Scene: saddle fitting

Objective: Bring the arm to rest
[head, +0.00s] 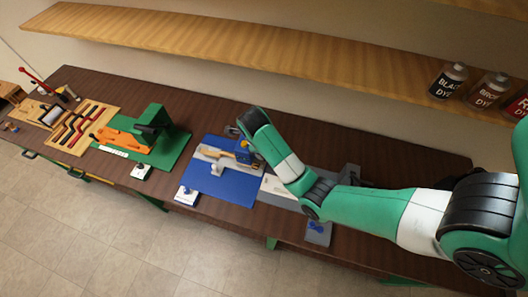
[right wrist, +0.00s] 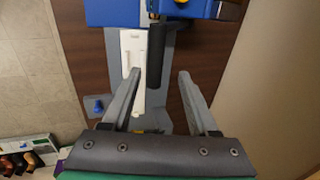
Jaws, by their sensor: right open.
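My right arm (head: 375,212), green and white, comes in from the right in the head view and reaches over the middle of the bench. Its bent end (head: 256,125) is raised beside the blue mat; the arm itself seems to hide the jaws there. In the right wrist view my right gripper (right wrist: 158,75) is open, its two grey fingers spread apart with nothing held between them. Below and beyond the fingers are a grey fixture (right wrist: 168,82), a white strip (right wrist: 133,48) and a black cylinder (right wrist: 156,55). My left gripper is not in view.
The dark bench (head: 222,122) carries a blue mat (head: 226,187) with a small fixture, a green mat (head: 168,155) with a green press (head: 153,120), and a wooden tool board (head: 82,130). A shelf (head: 250,45) with dye bottles (head: 447,80) runs above.

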